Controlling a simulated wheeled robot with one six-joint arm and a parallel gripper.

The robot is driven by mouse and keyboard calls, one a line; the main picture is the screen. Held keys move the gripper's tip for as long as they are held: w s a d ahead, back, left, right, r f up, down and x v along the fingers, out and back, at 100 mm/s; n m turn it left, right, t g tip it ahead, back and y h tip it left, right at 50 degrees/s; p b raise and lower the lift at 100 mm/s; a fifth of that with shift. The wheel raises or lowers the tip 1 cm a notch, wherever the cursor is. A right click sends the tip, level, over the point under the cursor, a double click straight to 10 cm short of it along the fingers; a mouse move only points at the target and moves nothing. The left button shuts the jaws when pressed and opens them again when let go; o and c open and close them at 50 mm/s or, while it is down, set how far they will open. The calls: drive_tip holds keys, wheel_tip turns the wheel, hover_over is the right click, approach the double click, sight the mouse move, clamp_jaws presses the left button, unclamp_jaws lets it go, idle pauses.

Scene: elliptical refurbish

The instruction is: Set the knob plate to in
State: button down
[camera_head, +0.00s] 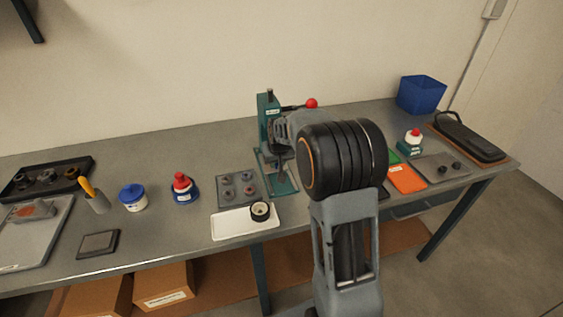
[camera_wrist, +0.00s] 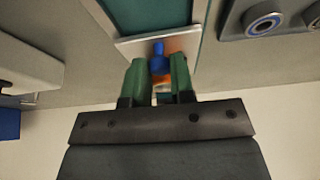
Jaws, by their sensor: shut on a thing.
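In the wrist view, my gripper (camera_wrist: 159,75) has two green fingers closed on a small blue knob (camera_wrist: 158,56) with an orange part below it. The knob stands at a pale metal plate (camera_wrist: 185,45), which I take to be the knob plate, at the end of a teal base (camera_wrist: 150,12). The fingers hide part of the knob and plate, and I cannot read any setting. A green press (camera_head: 267,115) with a red-balled lever (camera_head: 311,103) stands partly behind my arm.
A grey tray (camera_head: 224,196) with several round parts lies left of the press, and a white tray (camera_head: 230,226) holds a dark ring (camera_head: 260,211). A red-topped bottle (camera_head: 184,190) stands farther left. An orange tray (camera_head: 407,180) and a blue bin (camera_head: 421,94) are to the right.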

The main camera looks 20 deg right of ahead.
drive_tip(key=c, duration=1)
unclamp_jaws()
drive_tip(key=shift+w, duration=0.25)
drive_tip(key=shift+r, duration=0.1)
drive_tip(key=v, duration=1.3)
drive_tip(key=shift+s+r, duration=0.2)
drive_tip(key=shift+r, duration=0.15)
drive_tip(key=shift+n+g+y, duration=0.3)
drive_tip(key=shift+n+g, duration=0.1)
drive_tip(key=shift+n, duration=0.4)
drive_tip(key=s+a+f, duration=0.1)
drive_tip(key=s+a, duration=0.1)
drive_tip(key=s, duration=0.5)
drive_tip(key=s+a+f+p, duration=0.1)
drive_tip(key=s+a+f, duration=0.1)
drive_tip(key=s, duration=0.5)
drive_tip(key=s+a+f, duration=0.2)
drive_tip(key=s+a, duration=0.1)
drive_tip(key=s, duration=0.4)
drive_tip(key=shift+s+a+f, duration=0.1)
drive_tip(key=shift+s+a, duration=0.15)
drive_tip(key=shift+a, duration=0.05)
